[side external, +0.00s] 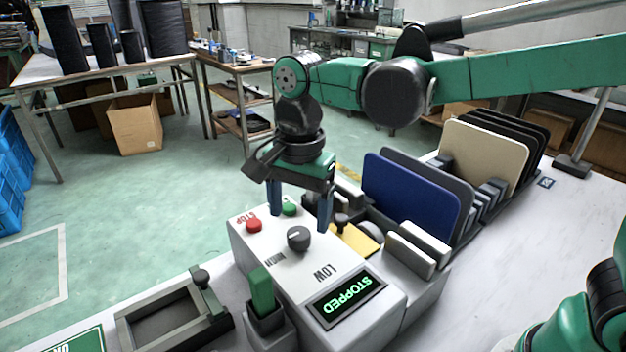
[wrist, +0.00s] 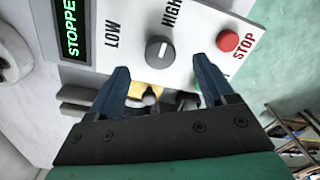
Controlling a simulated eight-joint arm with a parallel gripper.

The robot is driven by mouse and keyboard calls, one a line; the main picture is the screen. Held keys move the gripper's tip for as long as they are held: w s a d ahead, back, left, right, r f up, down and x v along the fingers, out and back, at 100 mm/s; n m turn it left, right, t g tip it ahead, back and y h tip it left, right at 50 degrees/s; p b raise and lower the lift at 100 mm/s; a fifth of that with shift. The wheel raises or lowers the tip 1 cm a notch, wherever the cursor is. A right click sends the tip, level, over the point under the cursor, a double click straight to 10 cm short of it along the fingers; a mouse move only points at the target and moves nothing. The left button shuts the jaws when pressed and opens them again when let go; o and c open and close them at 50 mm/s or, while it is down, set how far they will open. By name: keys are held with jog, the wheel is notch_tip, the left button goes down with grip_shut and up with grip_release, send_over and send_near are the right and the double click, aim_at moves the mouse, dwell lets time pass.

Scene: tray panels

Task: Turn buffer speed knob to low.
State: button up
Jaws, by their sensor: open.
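The knob (side external: 298,238) is round and dark grey, on the sloped top of a white control box (side external: 335,262). It also shows in the wrist view (wrist: 159,49), between the printed words LOW (wrist: 112,34) and HIGH (wrist: 172,13). A short light mark on it seems to lie towards HIGH, but it is small. My gripper (side external: 300,213) is open and empty, with its dark blue fingers pointing down above the box. In the wrist view, the fingertips (wrist: 161,66) sit to either side of the knob and a little below it, apparently not touching.
A red STOP button (side external: 254,225) and green button (side external: 289,209) are close to the knob. The green display (side external: 347,298) reads STOPPED. Upright blue (side external: 405,195) and cream (side external: 483,155) panels stand in racks to the right. A grey tray fixture (side external: 165,315) lies at the left.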

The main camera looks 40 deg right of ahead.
aim_at(300, 233)
jog(key=shift+f, duration=1.75)
grip_shut()
